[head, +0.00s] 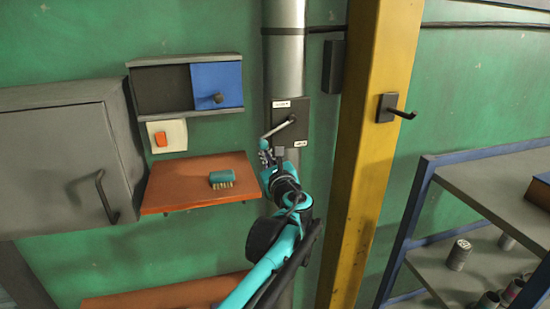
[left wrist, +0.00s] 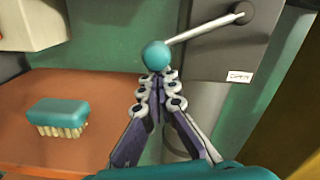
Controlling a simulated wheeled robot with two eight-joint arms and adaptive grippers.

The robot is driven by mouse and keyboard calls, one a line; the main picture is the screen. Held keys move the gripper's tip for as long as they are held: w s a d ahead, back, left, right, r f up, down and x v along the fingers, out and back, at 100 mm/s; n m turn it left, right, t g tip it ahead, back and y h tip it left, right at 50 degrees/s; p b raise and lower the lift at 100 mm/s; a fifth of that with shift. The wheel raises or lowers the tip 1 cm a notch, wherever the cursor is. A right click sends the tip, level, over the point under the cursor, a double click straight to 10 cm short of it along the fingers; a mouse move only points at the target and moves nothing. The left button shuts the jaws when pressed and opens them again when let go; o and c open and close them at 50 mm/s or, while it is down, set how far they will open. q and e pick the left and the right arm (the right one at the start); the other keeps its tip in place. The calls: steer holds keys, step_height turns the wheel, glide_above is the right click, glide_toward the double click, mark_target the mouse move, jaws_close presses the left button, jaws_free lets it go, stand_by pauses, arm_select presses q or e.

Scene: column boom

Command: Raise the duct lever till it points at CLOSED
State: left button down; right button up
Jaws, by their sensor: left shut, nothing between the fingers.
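The duct lever (head: 277,129) is a thin grey rod on a dark plate (head: 303,108) fixed to the grey vertical duct (head: 284,60). It slants down and left from its pivot. In the left wrist view the lever (left wrist: 200,27) ends in a round teal knob (left wrist: 155,55). My left gripper (head: 265,158) is shut and empty. In the left wrist view its fingertips (left wrist: 159,76) are just below the knob; I cannot tell whether they touch it. Two white labels, an upper one (head: 282,104) and a lower one (head: 300,143), are too small to read.
A brown shelf (head: 170,199) with a teal brush (head: 222,179) is left of my gripper. A yellow column (head: 370,130) with a hook (head: 400,113) stands close on the right.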

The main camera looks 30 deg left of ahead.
arm_select(q)
steer(key=shift+s+a+r+m+p, duration=0.3)
steer(key=shift+r+m+p, duration=0.1)
steer(key=shift+r+m, duration=0.45)
steer(key=shift+s+a+r+m+p, duration=0.3)
steer(key=shift+r+m, duration=0.3)
steer(key=shift+r, duration=0.35)
steer(key=shift+s+a+r+m+p, duration=0.25)
steer(key=shift+r+m+p, duration=0.2)
steer(key=shift+r+m, duration=0.4)
arm_select(e)
steer(key=shift+r, duration=1.35)
arm_select(q)
steer(key=shift+r, duration=0.2)
steer(key=shift+f, duration=0.1)
